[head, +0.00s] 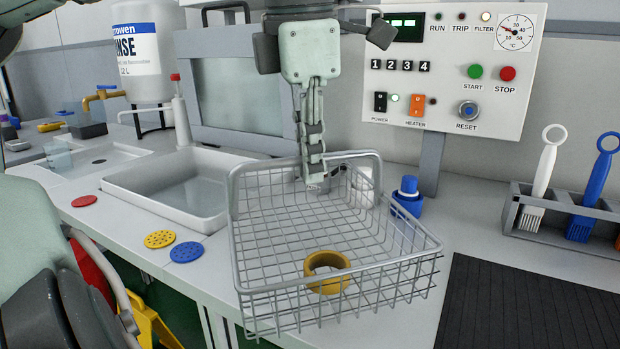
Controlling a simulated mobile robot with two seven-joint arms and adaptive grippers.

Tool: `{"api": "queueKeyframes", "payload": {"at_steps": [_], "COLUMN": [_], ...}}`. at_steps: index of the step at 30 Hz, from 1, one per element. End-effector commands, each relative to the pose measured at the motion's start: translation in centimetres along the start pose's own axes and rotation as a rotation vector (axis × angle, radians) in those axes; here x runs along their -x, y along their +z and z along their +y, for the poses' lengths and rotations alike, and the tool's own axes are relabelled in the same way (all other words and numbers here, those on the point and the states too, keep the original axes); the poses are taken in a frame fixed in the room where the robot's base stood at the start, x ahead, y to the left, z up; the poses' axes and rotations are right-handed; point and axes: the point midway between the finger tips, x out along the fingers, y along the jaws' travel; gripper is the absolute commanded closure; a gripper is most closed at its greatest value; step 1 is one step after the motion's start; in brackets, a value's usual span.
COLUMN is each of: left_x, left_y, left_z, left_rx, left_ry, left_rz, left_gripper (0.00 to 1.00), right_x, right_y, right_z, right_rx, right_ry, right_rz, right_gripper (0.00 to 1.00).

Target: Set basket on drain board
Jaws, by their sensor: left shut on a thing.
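A grey wire basket (398,262) is in the middle of the head view, with a mustard-yellow ring (334,282) inside near its front. My left gripper (315,180) comes down from the top and is shut on the basket at its raised back rim. The basket's front part shows over the counter's front edge; I cannot tell whether its bottom touches the counter. A black ribbed board (530,308), which looks like the drain board, lies at the lower right with nothing on it. My right gripper is not in view.
A sink (165,190) is left of the basket. Red, yellow (159,239) and blue discs lie along the front edge. A brush rack (560,213) stands behind the board, and a control panel (450,75) at the back.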

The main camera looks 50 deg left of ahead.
Motion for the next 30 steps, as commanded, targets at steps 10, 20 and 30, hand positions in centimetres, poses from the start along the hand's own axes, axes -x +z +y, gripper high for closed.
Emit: {"api": "queueKeyframes", "payload": {"at_steps": [10, 20, 30], "left_x": [-2.6, -2.7, -2.4], "left_y": [-0.3, -0.3, -0.3], "left_z": [-0.3, -0.3, -0.3], "left_rx": [0.0, -0.001, 0.0], "left_ry": [0.0, 0.0, 0.001], "left_rz": [-0.002, 0.0, -0.001], "left_gripper": [1.0, 0.71, 0.71], "right_x": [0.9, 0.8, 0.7], "right_y": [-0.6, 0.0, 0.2], "right_z": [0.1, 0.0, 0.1], "right_rx": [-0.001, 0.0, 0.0], "right_ry": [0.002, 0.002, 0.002], "right_rz": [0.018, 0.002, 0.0], "right_gripper": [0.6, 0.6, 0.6]}}
